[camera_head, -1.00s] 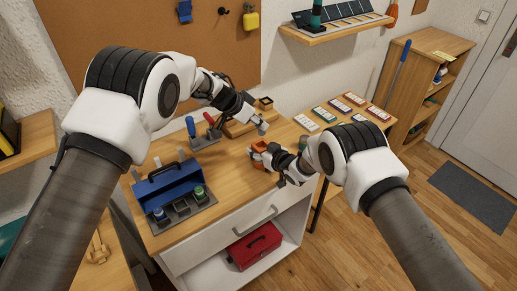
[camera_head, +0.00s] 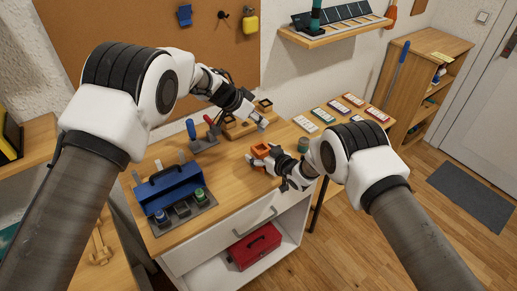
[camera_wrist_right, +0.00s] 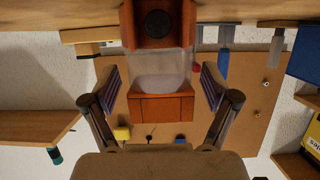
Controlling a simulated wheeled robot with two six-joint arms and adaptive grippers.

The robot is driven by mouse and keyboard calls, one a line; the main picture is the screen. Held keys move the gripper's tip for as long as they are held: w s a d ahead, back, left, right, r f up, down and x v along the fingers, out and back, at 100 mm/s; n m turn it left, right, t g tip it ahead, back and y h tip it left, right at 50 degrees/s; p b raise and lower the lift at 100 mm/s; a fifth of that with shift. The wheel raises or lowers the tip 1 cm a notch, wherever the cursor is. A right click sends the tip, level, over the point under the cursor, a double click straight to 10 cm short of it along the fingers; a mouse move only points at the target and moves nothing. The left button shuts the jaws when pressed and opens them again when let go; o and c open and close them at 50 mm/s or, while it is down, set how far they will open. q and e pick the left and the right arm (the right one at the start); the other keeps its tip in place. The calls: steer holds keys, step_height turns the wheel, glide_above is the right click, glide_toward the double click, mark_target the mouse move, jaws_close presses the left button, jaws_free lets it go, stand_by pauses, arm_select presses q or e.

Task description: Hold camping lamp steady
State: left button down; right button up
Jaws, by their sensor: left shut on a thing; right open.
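The camping lamp (camera_head: 261,151) is orange and stands near the right front part of the wooden worktop. The upside-down right wrist view shows its orange end blocks and clear middle (camera_wrist_right: 160,70). My right gripper (camera_wrist_right: 162,90) is open, with one finger on each side of the lamp and a visible gap on both sides. It also shows in the head view (camera_head: 266,161). My left gripper (camera_head: 261,124) is higher, behind the lamp, by a wooden block. It is shut on a small greyish thing that is too small to identify.
A blue toolbox (camera_head: 170,190) on a grey tray stands at the left of the worktop. Screwdrivers (camera_head: 192,129) stand in a holder behind it. Several cards (camera_head: 325,116) lie at the right. A red box (camera_head: 255,246) sits on the shelf below. The worktop between toolbox and lamp is clear.

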mark_target(266, 155)
steer(key=shift+p+v, duration=1.65)
steer(key=shift+v, duration=0.5)
steer(key=shift+s+d+r, duration=0.1)
steer(key=shift+s+d, duration=0.05)
steer(key=shift+s, duration=0.05)
steer(key=v, duration=1.1)
steer(key=shift+s+r, duration=0.15)
steer(key=shift+d, duration=0.2)
